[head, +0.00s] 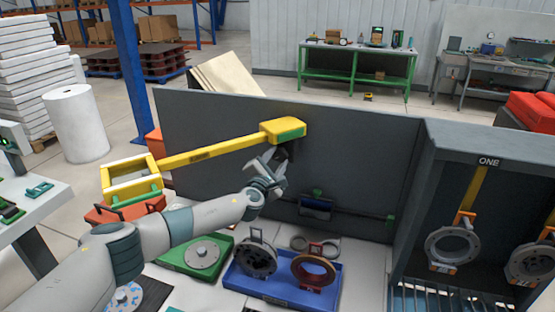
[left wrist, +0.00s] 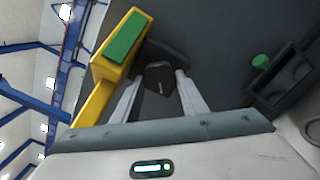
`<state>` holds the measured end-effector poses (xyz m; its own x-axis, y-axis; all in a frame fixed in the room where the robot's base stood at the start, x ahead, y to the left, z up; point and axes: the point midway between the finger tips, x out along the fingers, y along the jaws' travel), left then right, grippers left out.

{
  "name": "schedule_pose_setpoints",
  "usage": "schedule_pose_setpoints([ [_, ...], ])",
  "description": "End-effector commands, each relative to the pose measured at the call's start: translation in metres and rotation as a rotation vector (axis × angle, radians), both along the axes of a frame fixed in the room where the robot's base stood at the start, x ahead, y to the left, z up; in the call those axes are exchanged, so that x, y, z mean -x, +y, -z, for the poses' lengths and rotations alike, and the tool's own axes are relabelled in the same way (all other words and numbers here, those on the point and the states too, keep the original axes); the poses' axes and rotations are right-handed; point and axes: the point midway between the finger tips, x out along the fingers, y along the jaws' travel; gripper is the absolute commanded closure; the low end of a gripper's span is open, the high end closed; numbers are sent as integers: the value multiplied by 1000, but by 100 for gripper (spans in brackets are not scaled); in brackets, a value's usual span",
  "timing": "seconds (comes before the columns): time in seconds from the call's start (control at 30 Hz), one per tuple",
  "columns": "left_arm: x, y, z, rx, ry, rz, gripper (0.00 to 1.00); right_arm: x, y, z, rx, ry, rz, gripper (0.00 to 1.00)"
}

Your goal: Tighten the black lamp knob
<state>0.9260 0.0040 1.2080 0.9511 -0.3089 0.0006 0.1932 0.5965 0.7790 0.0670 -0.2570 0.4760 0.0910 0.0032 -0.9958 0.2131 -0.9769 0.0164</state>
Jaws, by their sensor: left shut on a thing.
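The yellow lamp arm (head: 215,149) runs along the dark grey panel to a yellow block with a green face (head: 283,131), which also shows in the left wrist view (left wrist: 124,42). The black lamp knob (left wrist: 160,76) sits beside and below this block. My left gripper (head: 274,163) is shut on the knob, with one pale finger on each side of it in the left wrist view (left wrist: 158,88). In the head view the fingers and wrist hide most of the knob. My right gripper is not in view.
The yellow open-frame lamp head (head: 130,181) is at the arm's left end. Below my arm are a green tray (head: 178,262) and a blue tray (head: 240,283) with ring parts. A dark cabinet marked ONE (head: 437,144) with hanging rings stands at right. A green knob (left wrist: 261,61) projects nearby.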

Motion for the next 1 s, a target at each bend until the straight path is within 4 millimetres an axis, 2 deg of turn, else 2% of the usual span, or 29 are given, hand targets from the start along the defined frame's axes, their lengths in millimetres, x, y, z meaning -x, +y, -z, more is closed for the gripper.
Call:
schedule_pose_setpoints([
  [0.2, 1, 1, 3, -190, -57, 2, 83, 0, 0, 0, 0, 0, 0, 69],
  [0.5, 0, 2, 1, -372, -115, 1, 83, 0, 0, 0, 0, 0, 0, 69],
  [1.0, 1, 2, 2, -436, -136, 2, 83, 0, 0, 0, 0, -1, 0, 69],
])
